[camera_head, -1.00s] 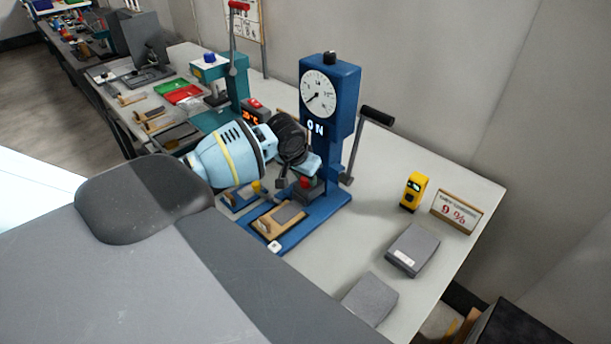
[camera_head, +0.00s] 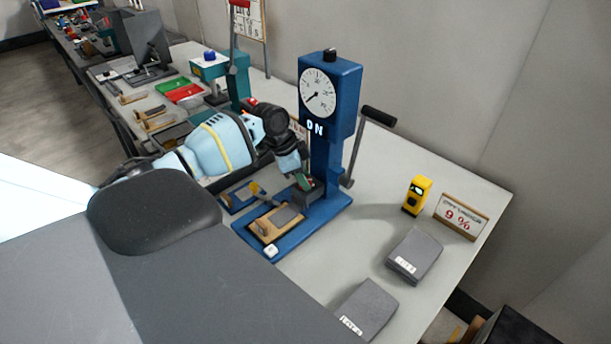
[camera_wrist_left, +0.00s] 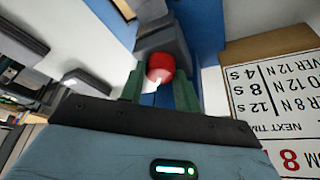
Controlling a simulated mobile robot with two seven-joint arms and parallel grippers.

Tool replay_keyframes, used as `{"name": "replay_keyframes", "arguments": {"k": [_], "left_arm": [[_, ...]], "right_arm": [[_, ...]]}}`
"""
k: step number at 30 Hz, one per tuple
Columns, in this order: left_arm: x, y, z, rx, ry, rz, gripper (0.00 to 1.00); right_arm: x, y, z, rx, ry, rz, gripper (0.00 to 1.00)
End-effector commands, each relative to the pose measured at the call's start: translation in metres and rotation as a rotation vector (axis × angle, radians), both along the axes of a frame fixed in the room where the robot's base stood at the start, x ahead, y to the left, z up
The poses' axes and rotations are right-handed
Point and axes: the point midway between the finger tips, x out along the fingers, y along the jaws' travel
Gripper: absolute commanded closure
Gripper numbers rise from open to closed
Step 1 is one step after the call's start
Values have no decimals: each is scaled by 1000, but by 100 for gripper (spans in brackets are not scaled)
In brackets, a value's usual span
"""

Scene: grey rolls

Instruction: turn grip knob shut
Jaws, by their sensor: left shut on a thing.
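The grip knob (camera_wrist_left: 160,68) is a red, rounded knob on a dark grey block of the blue test stand (camera_head: 329,165). In the left wrist view it sits between the two green fingers of my left gripper (camera_wrist_left: 158,90), which is shut on it. In the head view my left gripper (camera_head: 304,181) comes in from the left at the lower front of the stand's column. There the gripper hides most of the knob. The stand carries a round dial (camera_head: 317,93), a lit "ON" sign and a side lever (camera_head: 364,145). My right gripper is not in view.
A wooden piece (camera_head: 275,224) lies on the stand's base. Right of it are two grey blocks (camera_head: 414,254), a yellow device (camera_head: 416,195) and a "9 %" sign (camera_head: 461,216). A teal press (camera_head: 237,80) and red and green trays (camera_head: 182,92) stand at the left. The right tabletop is partly bare.

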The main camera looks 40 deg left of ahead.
Motion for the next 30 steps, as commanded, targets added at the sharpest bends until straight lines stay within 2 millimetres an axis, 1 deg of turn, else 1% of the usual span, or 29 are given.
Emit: {"name": "replay_keyframes", "arguments": {"k": [9, 24, 25, 29, 30], "left_arm": [[1, 1, 1, 1, -3, -103, 91], [1, 1, 1, 2, -3, -120, 91], [1, 1, 1, 2, -3, -120, 65], [1, 1, 1, 2, -2, -119, 48], [1, 1, 1, 2, -2, -119, 46]], "right_arm": [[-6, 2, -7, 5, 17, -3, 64], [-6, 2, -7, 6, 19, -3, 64], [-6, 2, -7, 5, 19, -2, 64], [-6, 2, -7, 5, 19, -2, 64], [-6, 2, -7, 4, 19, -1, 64]]}}
